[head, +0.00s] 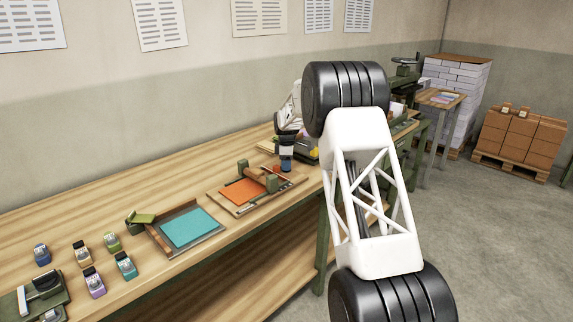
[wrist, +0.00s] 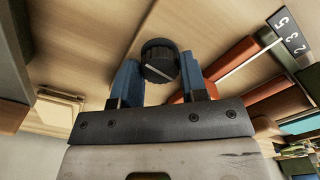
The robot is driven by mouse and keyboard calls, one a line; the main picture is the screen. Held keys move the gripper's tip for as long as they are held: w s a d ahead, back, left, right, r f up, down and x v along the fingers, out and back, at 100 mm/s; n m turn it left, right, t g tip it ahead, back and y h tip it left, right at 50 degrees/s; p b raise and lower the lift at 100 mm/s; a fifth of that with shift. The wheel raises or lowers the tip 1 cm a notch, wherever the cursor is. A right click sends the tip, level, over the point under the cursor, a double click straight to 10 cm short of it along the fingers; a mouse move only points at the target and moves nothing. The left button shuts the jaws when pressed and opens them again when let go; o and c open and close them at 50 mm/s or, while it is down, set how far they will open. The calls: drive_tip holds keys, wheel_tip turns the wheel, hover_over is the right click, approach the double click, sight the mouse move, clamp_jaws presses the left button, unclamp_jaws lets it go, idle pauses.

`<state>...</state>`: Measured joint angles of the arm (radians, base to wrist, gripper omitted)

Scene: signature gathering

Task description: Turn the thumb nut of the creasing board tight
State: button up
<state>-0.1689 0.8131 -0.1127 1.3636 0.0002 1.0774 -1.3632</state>
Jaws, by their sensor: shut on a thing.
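In the wrist view, the thumb nut (wrist: 158,53) is a black, ribbed round knob with a pale line across its face. My gripper (wrist: 160,66) has its two blue fingers shut on it, one on each side. In the head view, my gripper (head: 287,158) is a small dark blue shape low over the bench, at the right end of a board. This looks like the creasing board (head: 216,194), a wooden base with an orange sheet (head: 240,191) and a wooden bar between green posts. The thumb nut cannot be made out in the head view.
A tray with a teal sheet (head: 188,228) lies to the left, with several small coloured stamps (head: 96,284) beyond it. In the wrist view, a reddish-brown bar (wrist: 235,58) and a dark number plate (wrist: 288,32) sit right of my fingers. My arm hides part of the bench.

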drive_tip(key=m, duration=0.3)
drive_tip(key=shift+m, duration=0.4)
drive_tip(key=m, duration=0.4)
drive_tip(key=shift+m, duration=0.3)
drive_tip(key=m, duration=0.4)
drive_tip(key=shift+m, duration=2.1)
drive_tip(key=o, duration=0.9)
drive_tip(key=shift+r, duration=0.15)
drive_tip(key=shift+r, duration=3.8)
